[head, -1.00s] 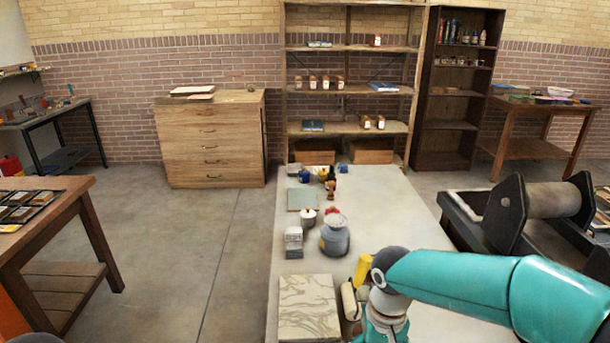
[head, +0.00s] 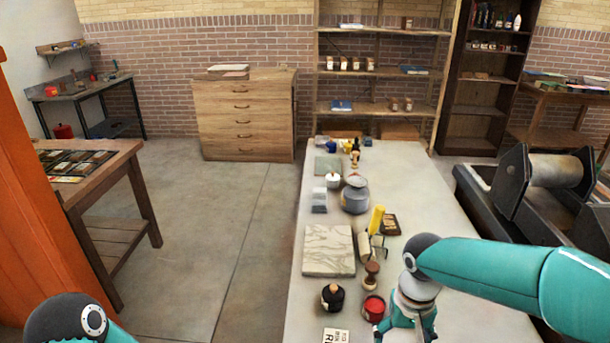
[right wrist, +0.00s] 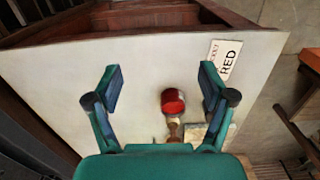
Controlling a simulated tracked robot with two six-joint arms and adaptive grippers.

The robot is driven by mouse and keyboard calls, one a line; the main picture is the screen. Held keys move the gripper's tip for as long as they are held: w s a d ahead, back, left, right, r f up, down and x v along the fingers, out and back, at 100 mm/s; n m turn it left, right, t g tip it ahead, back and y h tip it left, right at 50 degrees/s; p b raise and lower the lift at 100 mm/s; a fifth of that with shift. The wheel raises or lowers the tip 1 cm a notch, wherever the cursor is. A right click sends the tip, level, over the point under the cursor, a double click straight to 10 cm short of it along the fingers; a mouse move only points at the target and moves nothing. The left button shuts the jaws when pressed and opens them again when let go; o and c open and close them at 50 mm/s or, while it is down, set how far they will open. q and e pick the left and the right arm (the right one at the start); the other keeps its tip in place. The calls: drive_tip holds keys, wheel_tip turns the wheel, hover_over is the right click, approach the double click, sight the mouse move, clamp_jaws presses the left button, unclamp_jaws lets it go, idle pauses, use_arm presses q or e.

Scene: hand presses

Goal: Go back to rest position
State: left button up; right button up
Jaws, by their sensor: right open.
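My right gripper (head: 405,328) is over the near right part of the long pale table (head: 430,215), beside a red-topped can (head: 374,308). In the right wrist view my right gripper (right wrist: 160,82) has its two fingers spread wide with nothing held between them. The red can (right wrist: 173,101) shows below, between the fingers and apart from them. A white card marked RED (right wrist: 226,60) lies beyond the right finger. A teal part of my left arm shows at the bottom left of the head view, but my left gripper is out of view.
Near my right gripper are a dark jar (head: 333,296), a wooden-handled stamp (head: 371,275), a marbled slab (head: 329,250) and a yellow tube (head: 376,219). A grey jar (head: 355,195) stands farther back. A roller press (head: 545,185) is at the right. The floor left of the table is clear.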

drive_tip(key=s+a+f+m+g+y, duration=0.1)
drive_tip(key=s+a+f+g+y, duration=0.15)
drive_tip(key=s+f, duration=0.9)
drive_tip(key=s+a+f+m+g+y, duration=0.15)
drive_tip(key=s+a+f, duration=0.25)
drive_tip(key=s+f, duration=0.7)
drive_tip(key=w+f+n+t, duration=0.1)
drive_tip(key=w+f+t, duration=0.3)
drive_tip(key=w, duration=0.3)
drive_tip(key=shift+w+d+t, duration=0.15)
drive_tip(key=shift+w+t, duration=0.05)
drive_tip(key=shift+t, duration=0.3)
